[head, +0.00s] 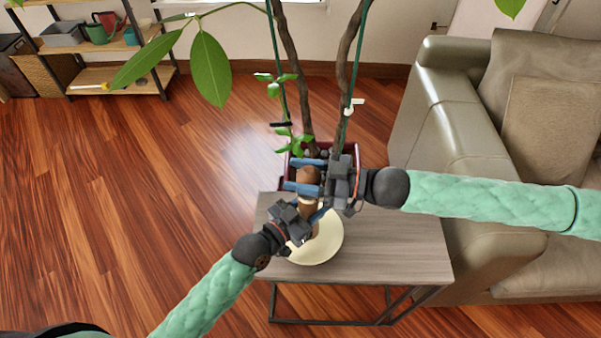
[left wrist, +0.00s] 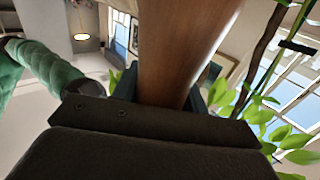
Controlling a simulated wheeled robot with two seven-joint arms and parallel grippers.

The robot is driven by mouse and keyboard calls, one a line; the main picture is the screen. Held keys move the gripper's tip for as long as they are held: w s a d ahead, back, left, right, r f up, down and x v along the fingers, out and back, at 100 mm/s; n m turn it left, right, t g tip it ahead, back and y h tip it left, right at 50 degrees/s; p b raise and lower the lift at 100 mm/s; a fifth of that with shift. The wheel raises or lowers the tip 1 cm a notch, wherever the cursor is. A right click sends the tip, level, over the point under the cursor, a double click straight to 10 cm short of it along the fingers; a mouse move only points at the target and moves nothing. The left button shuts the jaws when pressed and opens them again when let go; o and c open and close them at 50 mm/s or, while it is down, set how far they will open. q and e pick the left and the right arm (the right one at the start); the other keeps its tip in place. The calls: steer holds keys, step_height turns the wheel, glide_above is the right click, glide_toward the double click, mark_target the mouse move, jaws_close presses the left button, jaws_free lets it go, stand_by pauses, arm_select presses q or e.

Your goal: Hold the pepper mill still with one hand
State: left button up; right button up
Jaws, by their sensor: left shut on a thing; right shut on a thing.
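The brown wooden pepper mill (head: 309,176) stands upright above or on the cream dish on the side table; its base is hidden. My right gripper (head: 305,174) comes in from the right with its blue fingers on both sides of the mill's top, shut on it. My left gripper (head: 313,212) comes in from the lower left and is shut on the mill's body lower down. In the left wrist view, the mill's wooden body (left wrist: 178,45) rises between the two dark fingers (left wrist: 160,98).
The cream dish (head: 322,246) lies on the grey wooden side table (head: 400,248), whose right part is bare. A potted plant (head: 285,80) stands right behind the table. A beige sofa (head: 445,130) borders the right. A low shelf (head: 120,80) stands at the back left.

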steer(key=o, duration=1)
steer(key=shift+c, duration=0.2)
steer(key=s+d, duration=0.1)
steer(key=d, duration=1.1)
steer(key=shift+s, duration=0.35)
